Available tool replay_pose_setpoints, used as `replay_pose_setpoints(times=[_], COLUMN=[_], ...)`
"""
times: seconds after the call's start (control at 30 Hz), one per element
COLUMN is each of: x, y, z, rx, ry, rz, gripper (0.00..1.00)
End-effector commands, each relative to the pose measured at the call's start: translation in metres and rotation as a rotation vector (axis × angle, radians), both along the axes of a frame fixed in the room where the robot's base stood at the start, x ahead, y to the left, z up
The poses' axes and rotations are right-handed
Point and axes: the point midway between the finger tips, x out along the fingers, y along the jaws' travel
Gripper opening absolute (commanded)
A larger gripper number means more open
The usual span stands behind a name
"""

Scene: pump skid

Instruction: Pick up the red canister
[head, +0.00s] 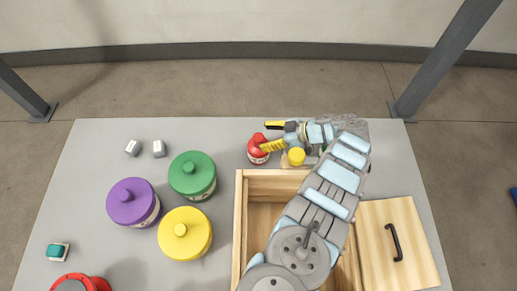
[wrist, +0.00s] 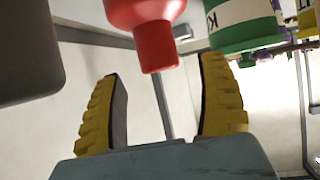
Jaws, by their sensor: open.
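The red canister (head: 255,141) is small, with a knob on top and a pale label. It stands on the grey table behind the wooden box. In the wrist view the red canister (wrist: 145,12) appears upside down at the top, its knob toward me. My gripper (head: 264,137) comes from the right with its yellow fingers spread. One finger overlaps the canister's right side in the head view; I cannot tell if they touch.
Green (head: 191,171), purple (head: 130,200) and yellow (head: 186,232) canisters stand left of the open wooden box (head: 240,215). A small yellow item (head: 296,156) sits under my arm. A wooden lid (head: 412,243) lies right.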

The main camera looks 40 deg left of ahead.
Motion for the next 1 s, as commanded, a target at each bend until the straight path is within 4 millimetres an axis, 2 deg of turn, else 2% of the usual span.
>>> replay_pose_setpoints(times=[0.3, 0.67, 0.7, 0.77, 0.93, 1.0], x=[-0.013, -0.016, -0.016, -0.016, -0.016, -0.016], y=[0.02, 0.024, 0.024, 0.024, 0.024, 0.024], z=[-0.015, -0.016, -0.016, -0.016, -0.016, -0.016], rx=[-0.002, -0.002, -0.002, -0.002, -0.002, -0.002], ry=[0.001, 0.001, 0.001, 0.001, 0.001, 0.0], rz=[0.0, 0.0, 0.0, 0.0, 0.0, 0.0], gripper=[0.74, 0.74, 0.71, 0.53, 0.05, 0.0])
